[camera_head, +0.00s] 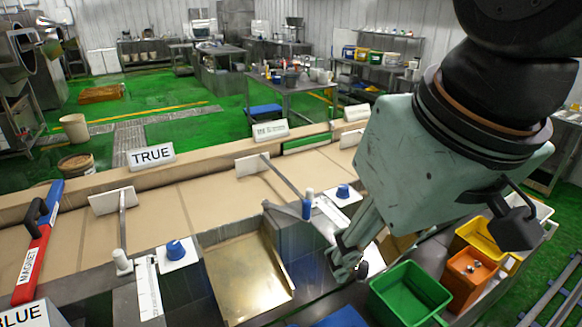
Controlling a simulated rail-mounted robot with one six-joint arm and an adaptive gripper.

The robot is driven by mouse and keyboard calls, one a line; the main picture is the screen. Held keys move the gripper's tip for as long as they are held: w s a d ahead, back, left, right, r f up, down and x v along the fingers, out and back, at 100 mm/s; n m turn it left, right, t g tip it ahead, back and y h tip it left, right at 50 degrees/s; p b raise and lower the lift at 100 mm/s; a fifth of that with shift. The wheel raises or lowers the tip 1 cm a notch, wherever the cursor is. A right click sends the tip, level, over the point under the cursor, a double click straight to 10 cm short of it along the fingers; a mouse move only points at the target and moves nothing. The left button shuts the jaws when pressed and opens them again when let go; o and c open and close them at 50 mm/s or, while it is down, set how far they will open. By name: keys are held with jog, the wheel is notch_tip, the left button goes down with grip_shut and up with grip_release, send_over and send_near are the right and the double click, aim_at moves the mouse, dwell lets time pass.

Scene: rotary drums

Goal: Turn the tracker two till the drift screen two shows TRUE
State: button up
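A screen reading TRUE (152,155) stands on the ledge at the left. A second screen (270,129) stands near the middle with small text I cannot read, and a third screen (356,112) is farther right. Blue knobs on white plates sit along the front, one at the left (175,249) and one near the middle (342,191). No number marks which screen or tracker is two. My gripper (346,265) points down at centre right, in front of the middle knob in the picture and apart from it. Its fingers overlap in view, so its opening is unclear.
Two slanting arms end at a left post (122,262) and a blue-and-white middle post (307,203). A brass-coloured tray (246,279) lies between the stations. Green (410,292) and orange (468,278) bins stand at lower right. A red-and-blue magnet bar (38,243) is at left.

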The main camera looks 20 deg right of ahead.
dwell(0.8)
jog(key=w+d+r+m+g+p, duration=0.1)
jog(key=w+d+r+m+p, duration=0.2)
jog(key=w, duration=1.1)
jog(key=m+g+p, duration=0.3)
jog(key=m+p, duration=0.2)
jog(key=m, duration=0.5)
send_over(344, 186)
notch_tip(344, 186, down, 15)
jog(key=shift+s+f, duration=0.1)
jog(key=shift+f, duration=0.05)
jog(key=shift+f, duration=0.1)
jog(key=shift+f, duration=6.8)
